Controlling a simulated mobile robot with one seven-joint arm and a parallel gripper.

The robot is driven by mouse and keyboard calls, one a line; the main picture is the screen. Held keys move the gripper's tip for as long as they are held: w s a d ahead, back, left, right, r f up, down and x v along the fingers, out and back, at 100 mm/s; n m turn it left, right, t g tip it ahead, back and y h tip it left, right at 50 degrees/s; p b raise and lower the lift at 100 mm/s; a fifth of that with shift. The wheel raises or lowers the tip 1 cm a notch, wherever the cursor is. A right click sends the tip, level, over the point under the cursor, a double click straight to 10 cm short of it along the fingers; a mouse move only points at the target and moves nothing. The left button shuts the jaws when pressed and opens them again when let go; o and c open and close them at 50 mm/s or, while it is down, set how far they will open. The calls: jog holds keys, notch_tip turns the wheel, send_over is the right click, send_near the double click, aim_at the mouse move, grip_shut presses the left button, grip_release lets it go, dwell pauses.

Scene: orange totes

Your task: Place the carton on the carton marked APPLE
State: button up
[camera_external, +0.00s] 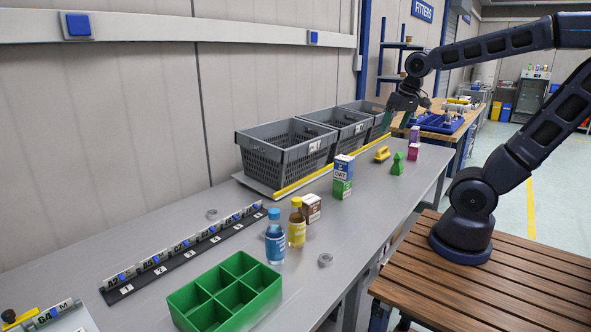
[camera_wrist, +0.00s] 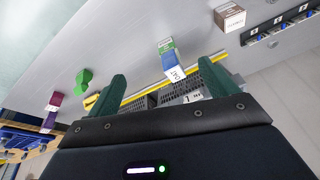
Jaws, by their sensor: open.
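A blue-and-white carton marked OAT (camera_external: 344,164) stands on a green-and-white carton (camera_external: 342,188) on the grey bench. Both also show between my fingers in the wrist view, OAT (camera_wrist: 174,73) and green (camera_wrist: 166,46). A purple carton (camera_external: 414,134) sits on a pink-magenta carton (camera_external: 413,152) at the far right end of the bench. A brown-and-white carton (camera_external: 312,208) stands alone near the bottles. I cannot read APPLE on any carton. My gripper (camera_external: 397,119) is open and empty, raised near the far grey bins, apart from every carton.
Grey bins (camera_external: 286,150) line the wall behind a yellow strip (camera_external: 305,180). A green figure (camera_external: 398,163) and a yellow object (camera_external: 382,154) stand nearby.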

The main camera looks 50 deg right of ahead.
jog(key=s+n, duration=0.2)
jog(key=s, duration=0.1)
jog(key=s+a+n+t, duration=0.1)
jog(key=shift+s+n, duration=0.35)
jog(key=shift+n, duration=0.05)
